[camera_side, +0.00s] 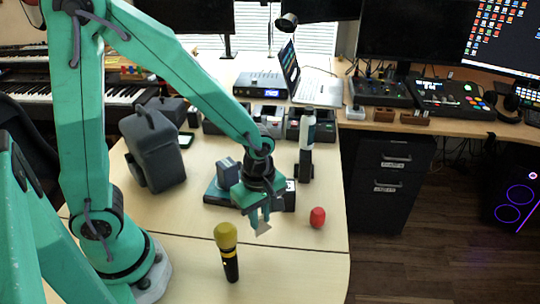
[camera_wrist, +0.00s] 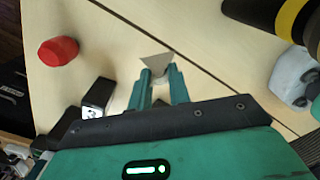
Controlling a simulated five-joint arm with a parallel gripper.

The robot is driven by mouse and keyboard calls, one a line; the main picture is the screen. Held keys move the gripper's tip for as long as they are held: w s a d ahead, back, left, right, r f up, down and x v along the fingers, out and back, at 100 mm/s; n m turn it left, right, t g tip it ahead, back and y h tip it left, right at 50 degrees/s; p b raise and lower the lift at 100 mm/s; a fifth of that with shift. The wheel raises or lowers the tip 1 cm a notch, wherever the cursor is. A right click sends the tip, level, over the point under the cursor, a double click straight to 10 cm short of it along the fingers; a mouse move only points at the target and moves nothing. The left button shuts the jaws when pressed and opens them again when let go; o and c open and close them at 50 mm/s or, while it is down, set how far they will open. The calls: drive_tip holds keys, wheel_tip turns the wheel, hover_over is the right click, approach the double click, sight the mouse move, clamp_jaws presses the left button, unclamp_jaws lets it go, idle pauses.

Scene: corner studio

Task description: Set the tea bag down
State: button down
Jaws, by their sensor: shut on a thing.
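The tea bag (camera_side: 263,228) is a small pale beige, roughly triangular piece, held between the fingertips of my gripper (camera_side: 259,217). In the wrist view the tea bag (camera_wrist: 158,64) sticks out past the two green fingers of my gripper (camera_wrist: 160,84), which are shut on it. In the side view it hangs low over the light wooden table (camera_side: 290,275). I cannot tell whether its lower edge touches the table.
A yellow-topped black microphone (camera_side: 228,252) stands in front to the left. A dark bag (camera_side: 153,148) and a bottle (camera_side: 306,145) are behind. The front tabletop is mostly clear.

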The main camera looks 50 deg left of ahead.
sight(260, 223)
drive_tip(key=shift+f, duration=2.1)
drive_tip(key=c, duration=1.3)
unclamp_jaws()
drive_tip(key=shift+r, duration=6.05)
